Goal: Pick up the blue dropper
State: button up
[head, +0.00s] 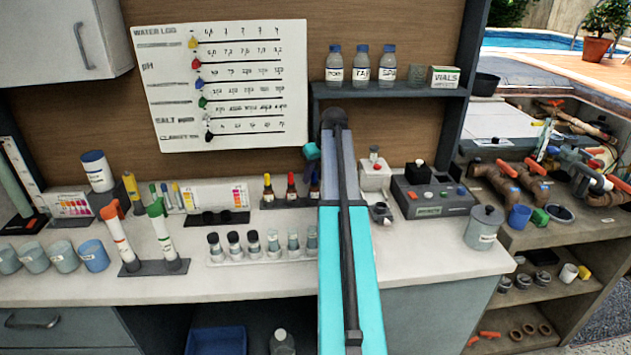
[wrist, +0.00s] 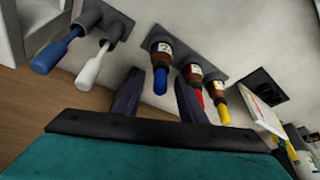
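The blue dropper (wrist: 160,82) tops a brown labelled bottle (wrist: 158,52) in a dark rack (wrist: 210,62) in the wrist view. My gripper (wrist: 157,78) is open, with one dark finger on each side of the blue dropper. A gap shows between the fingers and the dropper, so I see no grip on it. In the head view my arm covers most of this bottle and hides my fingers. The red dropper (wrist: 197,97) and yellow dropper (wrist: 223,114) stand beside it, the red one close to my right finger.
In the wrist view, a blue handle (wrist: 55,52) and a white handle (wrist: 92,70) stand in a dark holder to the left. In the head view, a vial rack (head: 265,256) stands in front. A grey control box (head: 432,197) is to the right.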

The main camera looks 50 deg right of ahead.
jog(key=c, duration=0.6)
jog(key=shift+r+b, duration=1.15)
jog(key=shift+r, duration=3.85)
